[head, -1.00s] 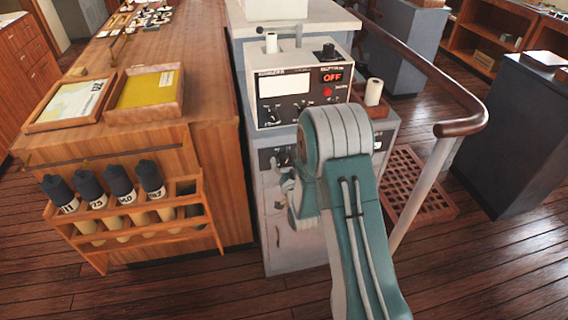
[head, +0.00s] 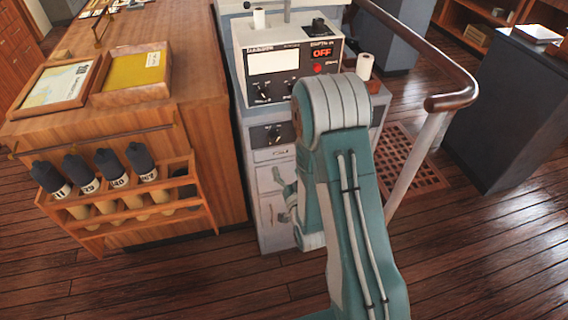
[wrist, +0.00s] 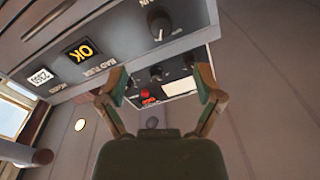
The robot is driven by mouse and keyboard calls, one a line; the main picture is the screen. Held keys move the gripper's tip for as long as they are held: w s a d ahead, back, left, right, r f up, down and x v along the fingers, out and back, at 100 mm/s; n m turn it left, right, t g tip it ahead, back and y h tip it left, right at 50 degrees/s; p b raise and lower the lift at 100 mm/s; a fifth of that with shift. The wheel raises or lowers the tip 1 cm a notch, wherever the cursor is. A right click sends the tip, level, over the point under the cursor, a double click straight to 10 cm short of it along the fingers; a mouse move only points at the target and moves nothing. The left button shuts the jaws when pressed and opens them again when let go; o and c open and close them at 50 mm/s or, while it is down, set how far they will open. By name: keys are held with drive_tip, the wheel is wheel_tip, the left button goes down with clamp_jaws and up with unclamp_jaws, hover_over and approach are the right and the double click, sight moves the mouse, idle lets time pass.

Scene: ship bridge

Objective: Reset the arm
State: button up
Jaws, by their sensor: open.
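My arm (head: 355,200) shows in the head view, folded in front of a grey cabinet. My gripper is mostly hidden behind the arm there. In the wrist view my gripper (wrist: 160,88) has its two fingers spread wide with nothing between them. Beyond the fingers is a control box (wrist: 172,84) with dark knobs and a red button. The same control box (head: 262,88) shows in the head view, with a lit OFF display. My gripper appears apart from the cabinet, but the gap is hard to judge.
A wooden chart table (head: 205,130) stands left, with a rack (head: 120,222) of several dark-capped rolls. A handrail (head: 452,100) and post are close on the right. Plank floor lies clear in front.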

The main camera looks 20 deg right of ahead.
idle(0.4)
wheel_tip(320, 180, up, 14)
drive_tip(key=s+n+g, duration=0.2)
drive_tip(key=s+g, duration=0.1)
drive_tip(key=g, duration=0.4)
drive_tip(key=s+r+n+g, duration=0.1)
drive_tip(key=s+r+g, duration=0.2)
drive_tip(key=s, duration=0.7)
drive_tip(key=s+r+n+g, duration=0.1)
drive_tip(key=s+r+g, duration=0.2)
drive_tip(key=s, duration=0.8)
drive_tip(key=shift+s+a+r+h, duration=0.2)
drive_tip(key=shift+r+h, duration=0.1)
drive_tip(key=shift+r, duration=0.45)
